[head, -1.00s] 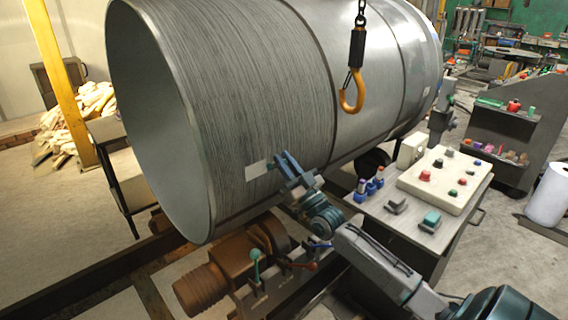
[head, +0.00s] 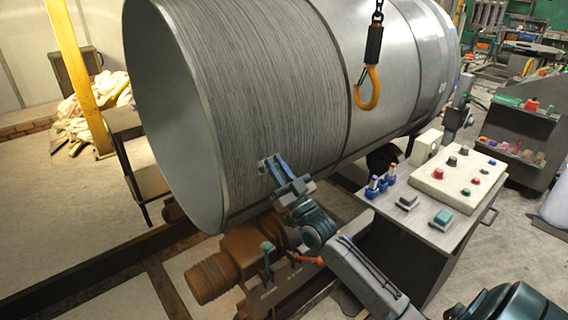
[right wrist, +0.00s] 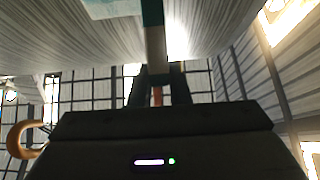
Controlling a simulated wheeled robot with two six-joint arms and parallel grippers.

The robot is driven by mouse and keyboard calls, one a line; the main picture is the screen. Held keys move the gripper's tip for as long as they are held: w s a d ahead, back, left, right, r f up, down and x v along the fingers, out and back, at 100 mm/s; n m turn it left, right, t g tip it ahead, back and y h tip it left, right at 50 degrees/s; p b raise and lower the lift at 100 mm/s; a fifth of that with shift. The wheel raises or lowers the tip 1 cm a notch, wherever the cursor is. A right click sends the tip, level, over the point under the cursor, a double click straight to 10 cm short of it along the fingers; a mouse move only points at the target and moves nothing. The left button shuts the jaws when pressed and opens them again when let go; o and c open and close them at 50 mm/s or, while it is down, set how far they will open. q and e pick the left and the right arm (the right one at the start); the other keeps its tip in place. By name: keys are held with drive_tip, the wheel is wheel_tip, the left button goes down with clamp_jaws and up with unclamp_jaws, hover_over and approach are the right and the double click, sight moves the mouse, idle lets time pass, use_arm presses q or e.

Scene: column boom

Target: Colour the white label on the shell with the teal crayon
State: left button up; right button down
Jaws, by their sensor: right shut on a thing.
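The shell (head: 270,80) is a large grey metal cylinder lying on its side, its open end facing left. My right gripper (head: 273,168) is at its lower near side, shut on the teal crayon (right wrist: 156,45). In the right wrist view the crayon has a pale wrapper and a teal end pointing up at the shell. The label (right wrist: 108,8) shows at the top edge of that view, pale with a bluish tint, beside the crayon's tip. I cannot tell whether the tip touches it. In the head view the gripper hides the label. My left gripper is not in view.
A yellow hook (head: 368,88) hangs in front of the shell. A control desk (head: 425,232) with buttons and small bottles stands right of my right arm. A brown roller drive (head: 212,278) with levers sits below the shell. A shelf unit (head: 520,135) stands at the right.

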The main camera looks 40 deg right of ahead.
drive_tip(key=shift+d+p, duration=1.2)
drive_tip(key=shift+d, duration=2.55)
drive_tip(key=a, duration=0.8)
drive_tip(key=shift+a+r+p, duration=0.35)
drive_tip(key=shift+r, duration=0.05)
drive_tip(key=shift+s, duration=0.1)
drive_tip(key=shift+s+d+p, duration=0.15)
drive_tip(key=shift+s+p, duration=1.05)
drive_tip(key=shift+s, duration=0.3)
drive_tip(key=shift+s+d+p, duration=0.1)
drive_tip(key=shift+s+p, duration=1.1)
drive_tip(key=shift+s, duration=0.25)
